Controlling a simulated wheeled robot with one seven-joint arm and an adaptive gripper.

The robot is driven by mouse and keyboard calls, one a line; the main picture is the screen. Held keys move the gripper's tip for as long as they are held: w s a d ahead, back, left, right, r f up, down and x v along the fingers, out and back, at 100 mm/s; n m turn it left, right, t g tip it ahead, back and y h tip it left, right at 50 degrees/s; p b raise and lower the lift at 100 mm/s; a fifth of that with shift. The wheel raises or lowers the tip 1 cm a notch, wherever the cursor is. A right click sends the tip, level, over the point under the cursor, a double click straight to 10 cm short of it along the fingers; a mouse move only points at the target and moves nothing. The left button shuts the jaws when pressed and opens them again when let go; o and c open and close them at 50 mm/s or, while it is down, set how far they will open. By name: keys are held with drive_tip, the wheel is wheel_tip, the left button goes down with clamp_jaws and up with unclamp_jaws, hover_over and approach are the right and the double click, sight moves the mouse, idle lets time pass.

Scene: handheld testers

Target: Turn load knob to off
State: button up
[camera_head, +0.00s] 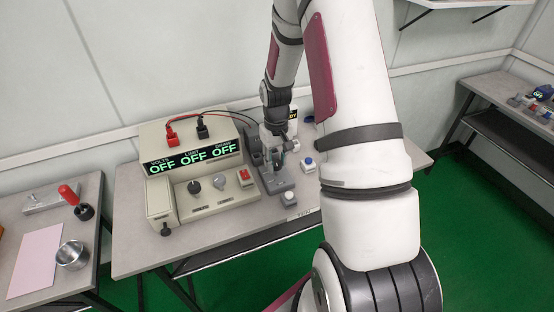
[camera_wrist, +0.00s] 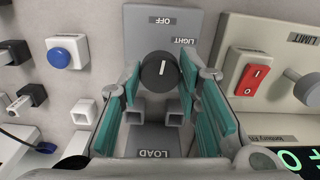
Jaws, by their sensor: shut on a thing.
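The load knob (camera_wrist: 159,72) is a round black knob with a white line on a grey panel in the wrist view. The panel carries the labels OFF (camera_wrist: 163,20) above the knob, LIGHT (camera_wrist: 183,41) beside it and LOAD (camera_wrist: 153,154) below. The white line runs nearly up and down in the picture; I cannot tell which end is the pointer. My gripper (camera_wrist: 160,86) is shut on the knob, its teal fingers on the left and right sides. In the head view my gripper (camera_head: 280,158) is over the grey tester (camera_head: 279,186), and hides the knob.
A beige supply (camera_head: 158,205) with displays reading OFF stands left of the tester. Its red rocker switch (camera_wrist: 249,76) is close to my right finger in the wrist view. A blue button box (camera_wrist: 67,52) is on the other side. Red and black leads (camera_head: 205,112) run behind.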

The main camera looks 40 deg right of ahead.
sight(276, 163)
drive_tip(key=shift+n, duration=0.6)
drive_tip(key=o, duration=1.1)
drive_tip(key=shift+o, duration=0.2)
wheel_tip(276, 163, up, 12)
idle(0.3)
